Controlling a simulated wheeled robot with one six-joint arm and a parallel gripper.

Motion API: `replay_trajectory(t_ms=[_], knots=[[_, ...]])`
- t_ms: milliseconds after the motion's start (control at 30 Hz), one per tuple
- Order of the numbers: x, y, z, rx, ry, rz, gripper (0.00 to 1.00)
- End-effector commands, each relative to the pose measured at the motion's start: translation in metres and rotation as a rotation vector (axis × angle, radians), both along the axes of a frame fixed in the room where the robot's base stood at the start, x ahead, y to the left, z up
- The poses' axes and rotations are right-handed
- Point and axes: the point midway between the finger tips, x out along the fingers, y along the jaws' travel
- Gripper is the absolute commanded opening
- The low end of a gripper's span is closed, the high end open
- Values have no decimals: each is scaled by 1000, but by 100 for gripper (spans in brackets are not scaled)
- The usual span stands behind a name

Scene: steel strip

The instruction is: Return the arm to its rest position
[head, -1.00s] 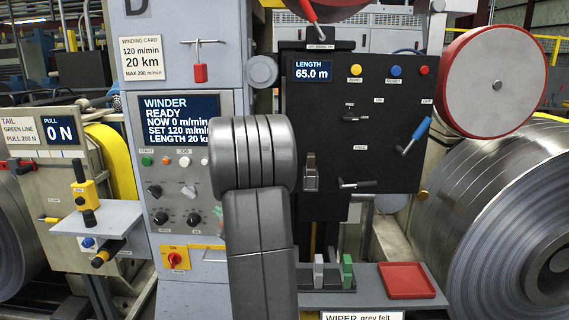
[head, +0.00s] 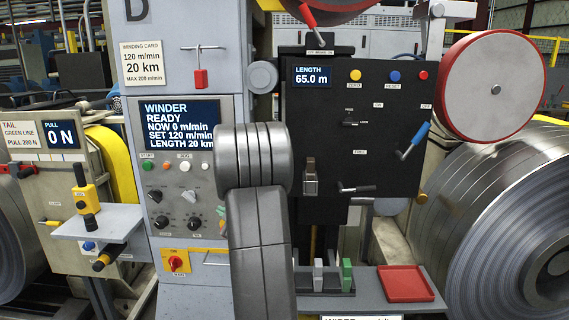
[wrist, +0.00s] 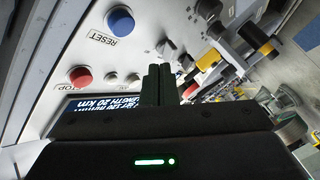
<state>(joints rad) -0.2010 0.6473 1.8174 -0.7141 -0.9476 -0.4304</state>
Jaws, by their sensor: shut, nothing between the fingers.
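My gripper shows in the wrist view (wrist: 160,85), its two dark fingers together with nothing between them. Behind it is a light grey panel (wrist: 150,40) with a blue RESET button (wrist: 119,21), a red STOP button (wrist: 79,77) and a screen. My grey arm fills the lower middle of the head view, in front of the right part of the winder panel (head: 140,218). The gripper itself is hidden in the head view.
The winder screen (head: 181,124) reads READY, 0 m/min. A black LENGTH panel (head: 310,130) with a blue-handled lever (head: 413,141) stands to the right. Below are a shelf with a red tray (head: 406,284) and blocks. A steel coil (head: 500,230) stands at right; a yellow-black tool (head: 87,198) at left.

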Motion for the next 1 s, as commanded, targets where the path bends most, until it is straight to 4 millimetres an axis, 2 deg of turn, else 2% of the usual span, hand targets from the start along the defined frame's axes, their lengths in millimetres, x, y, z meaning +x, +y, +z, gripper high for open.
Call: replay_trajectory(t_ms=[100, 367, 500, 600, 967, 1000], knots=[[17, -1, -3, -1, -2, -1, 0], [12, -1, -5, 0, -2, 0, 0], [-5, 0, -3, 0, -3, 1, 0], [14, -1, 4, -1, 2, -1, 0], [15, -1, 5, -1, 2, 0, 0], [8, 0, -2, -1, -1, 1, 0]])
